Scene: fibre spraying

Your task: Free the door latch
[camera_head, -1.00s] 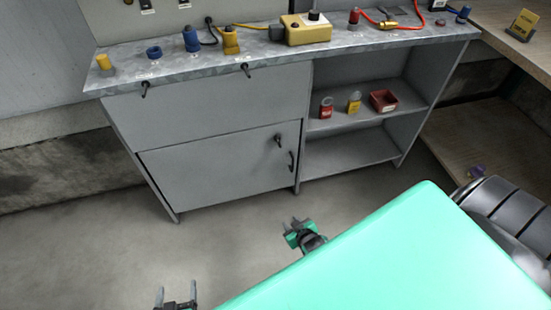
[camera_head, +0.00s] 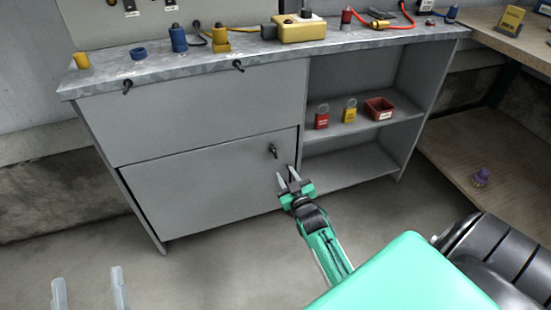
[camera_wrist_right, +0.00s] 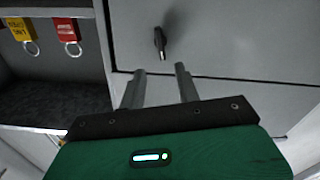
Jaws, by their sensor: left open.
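The grey cabinet door (camera_head: 205,185) is closed. A small dark latch (camera_head: 273,152) sits near its upper right corner; it also shows in the right wrist view (camera_wrist_right: 160,41), just beyond the fingertips. My right gripper (camera_head: 287,172) is open and empty in front of the door's right edge, below the latch. Its fingers in the right wrist view (camera_wrist_right: 159,71) are apart, with no contact with the latch visible. My left gripper (camera_head: 90,276) is open and empty above the floor, at the bottom left.
A red tag (camera_head: 322,117), a yellow tag (camera_head: 349,111) and a red bin (camera_head: 379,108) stand on the open shelf right of the door. The metal worktop (camera_head: 115,72) holds several devices. Two more dark latches (camera_head: 238,66) (camera_head: 127,86) sit under its edge.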

